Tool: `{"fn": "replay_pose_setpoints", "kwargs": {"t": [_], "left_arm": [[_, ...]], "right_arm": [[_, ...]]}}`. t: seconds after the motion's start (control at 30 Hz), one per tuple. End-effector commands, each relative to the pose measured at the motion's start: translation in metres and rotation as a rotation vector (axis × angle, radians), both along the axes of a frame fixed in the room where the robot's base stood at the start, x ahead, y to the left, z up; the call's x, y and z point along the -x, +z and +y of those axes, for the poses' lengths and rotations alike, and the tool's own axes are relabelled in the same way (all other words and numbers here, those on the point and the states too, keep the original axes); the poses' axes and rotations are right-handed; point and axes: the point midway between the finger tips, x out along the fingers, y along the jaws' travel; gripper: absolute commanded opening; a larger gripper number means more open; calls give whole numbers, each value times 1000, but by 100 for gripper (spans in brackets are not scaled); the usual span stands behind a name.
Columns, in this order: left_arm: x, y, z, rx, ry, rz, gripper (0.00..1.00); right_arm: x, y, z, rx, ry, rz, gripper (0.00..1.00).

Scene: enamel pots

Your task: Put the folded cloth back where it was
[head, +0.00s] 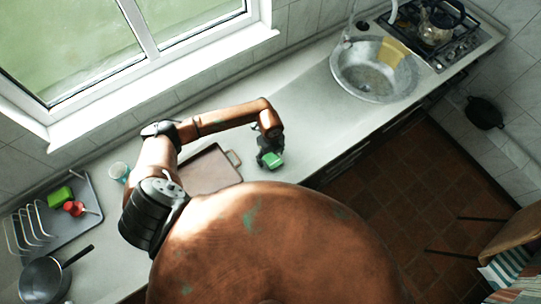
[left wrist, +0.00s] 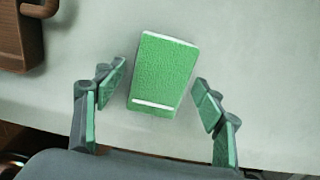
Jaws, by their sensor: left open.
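The folded cloth (left wrist: 164,72) is a green, thick rectangular pad with a white stripe near one end. In the left wrist view it lies on the pale counter between my spread fingers, with a gap on both sides. In the head view it shows as a small green patch (head: 272,160) near the counter's front edge. My left gripper (left wrist: 162,105) is open and empty, directly over the cloth; in the head view the gripper (head: 268,156) partly covers it. My right gripper is not in view.
A brown tray (head: 207,170) with a handle lies left of the cloth. A metal sink (head: 373,70) with a yellow cloth (head: 397,52) is at the right, beside the stove (head: 447,40). A grey dish rack (head: 85,222) and a pan (head: 45,280) are far left. Counter between cloth and sink is clear.

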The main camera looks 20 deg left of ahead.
Motion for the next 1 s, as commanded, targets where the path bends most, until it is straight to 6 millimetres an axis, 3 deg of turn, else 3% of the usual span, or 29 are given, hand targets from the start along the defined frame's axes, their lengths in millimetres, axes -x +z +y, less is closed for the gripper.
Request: {"fn": "replay_pose_setpoints", "kwargs": {"t": [0.27,0.7,1.0], "left_arm": [[-1,13,0,-1,-1,-3,64],[-1,98,0,-1,-2,-4,64],[0,123,0,-1,-1,0,64]], "right_arm": [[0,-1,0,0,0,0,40],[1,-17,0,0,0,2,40],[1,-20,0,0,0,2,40]]}}
